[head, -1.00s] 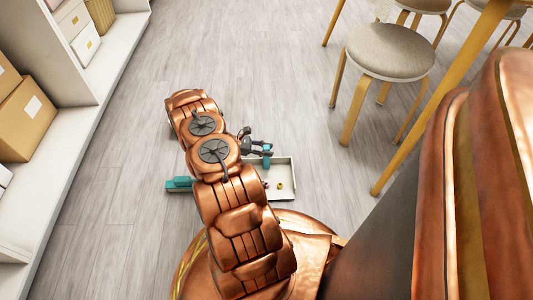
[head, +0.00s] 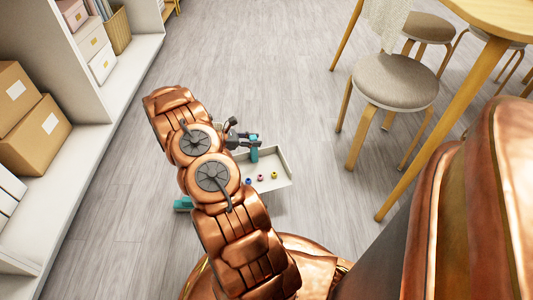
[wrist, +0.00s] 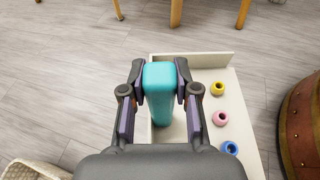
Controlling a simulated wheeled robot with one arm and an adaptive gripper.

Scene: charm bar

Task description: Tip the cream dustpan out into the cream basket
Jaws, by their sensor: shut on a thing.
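The cream dustpan (head: 282,181) is low over the floor, in front of my base; I cannot tell how far it is off the floor. It holds a blue (wrist: 230,148), a pink (wrist: 220,118) and a yellow (wrist: 217,88) ring-like charm, in a row along its right part in the wrist view. My gripper (wrist: 160,88) is shut on the dustpan's upright teal handle (wrist: 160,78). In the head view my gripper (head: 250,144) is partly behind my arm. A cream woven basket (wrist: 35,170) shows only its edge at the wrist view's bottom left.
Another teal piece (head: 183,203) shows left of my arm, mostly hidden. White shelves with cardboard boxes (head: 38,138) line the left. A round stool (head: 394,80) and a table (head: 495,28) with more stools stand at the right. The floor beyond is clear.

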